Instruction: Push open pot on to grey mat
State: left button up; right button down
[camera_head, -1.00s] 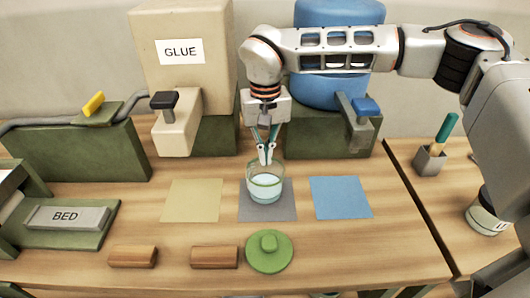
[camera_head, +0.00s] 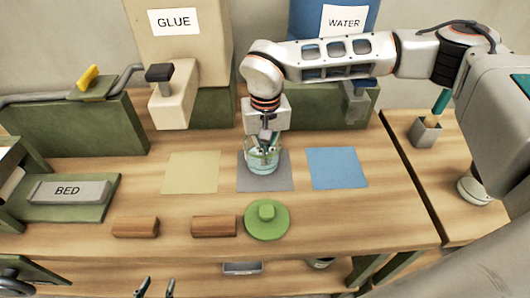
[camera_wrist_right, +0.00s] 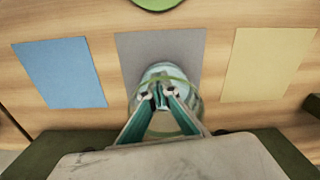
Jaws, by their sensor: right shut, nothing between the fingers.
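The open pot (camera_head: 262,165) is a clear glass jar with a green rim and pale contents. It stands upright over the far part of the grey mat (camera_head: 280,183). In the right wrist view the pot (camera_wrist_right: 188,100) overlaps the edge of the grey mat (camera_wrist_right: 160,45) closest to my wrist. My right gripper (camera_head: 267,150) is shut and empty, pointing down at the pot. Its tips (camera_wrist_right: 160,97) appear within the rim outline; whether they touch the glass cannot be told. My left gripper (camera_head: 156,288) is open and empty at the bottom edge.
A yellow mat (camera_head: 192,172) and a blue mat (camera_head: 336,168) flank the grey one. A green lid (camera_head: 267,220) and two wooden blocks (camera_head: 135,227) (camera_head: 214,226) lie in front. The glue dispenser (camera_head: 175,95) and water dispenser (camera_head: 358,100) stand behind.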

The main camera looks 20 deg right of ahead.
jog(key=shift+s+a, duration=0.15)
jog(key=shift+s, duration=1.15)
jog(key=shift+w+r, duration=0.1)
notch_tip(320, 180, up, 12)
